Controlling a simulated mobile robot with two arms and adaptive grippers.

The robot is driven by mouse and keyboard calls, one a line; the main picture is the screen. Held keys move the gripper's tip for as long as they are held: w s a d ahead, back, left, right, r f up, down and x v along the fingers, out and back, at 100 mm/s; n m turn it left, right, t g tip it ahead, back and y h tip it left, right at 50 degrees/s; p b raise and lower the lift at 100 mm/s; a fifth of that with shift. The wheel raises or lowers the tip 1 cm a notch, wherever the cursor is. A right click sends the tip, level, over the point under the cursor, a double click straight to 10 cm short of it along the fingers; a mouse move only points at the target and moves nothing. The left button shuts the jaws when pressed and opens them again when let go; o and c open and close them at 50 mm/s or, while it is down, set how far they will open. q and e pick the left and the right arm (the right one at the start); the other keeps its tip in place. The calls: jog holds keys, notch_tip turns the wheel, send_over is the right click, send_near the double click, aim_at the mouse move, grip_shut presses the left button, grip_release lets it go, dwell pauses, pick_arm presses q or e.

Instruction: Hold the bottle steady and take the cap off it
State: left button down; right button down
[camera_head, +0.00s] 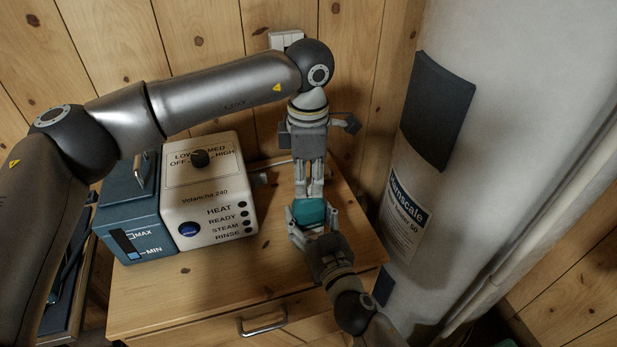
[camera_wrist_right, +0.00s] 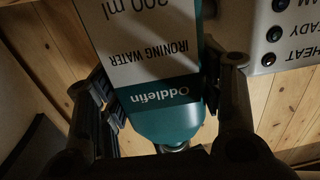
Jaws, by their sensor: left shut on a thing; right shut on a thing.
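The teal bottle (camera_head: 310,213) stands over the front right of the cabinet top. In the right wrist view it shows large and upside down, with a white label (camera_wrist_right: 150,45) and a teal shoulder (camera_wrist_right: 165,122). My right gripper (camera_head: 311,217) comes from the front and is shut on the bottle, one finger on each side; both fingers show in the wrist view (camera_wrist_right: 165,92). My left gripper (camera_head: 309,192) points down from behind, shut at the bottle's top, where the cap is. Its fingertips hide the cap. The bottle's base is hidden.
A cream and teal steam appliance (camera_head: 210,195) with a knob and buttons stands left of the bottle. A large white cylinder (camera_head: 480,140) rises close on the right. The wooden cabinet top (camera_head: 190,295) is clear in front of the appliance. A plank wall (camera_head: 200,30) is behind.

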pick_arm(q)
jog(key=n, duration=2.3)
jog(key=shift+n, duration=0.4)
jog(key=shift+r, duration=0.3)
jog(key=shift+r, duration=0.85)
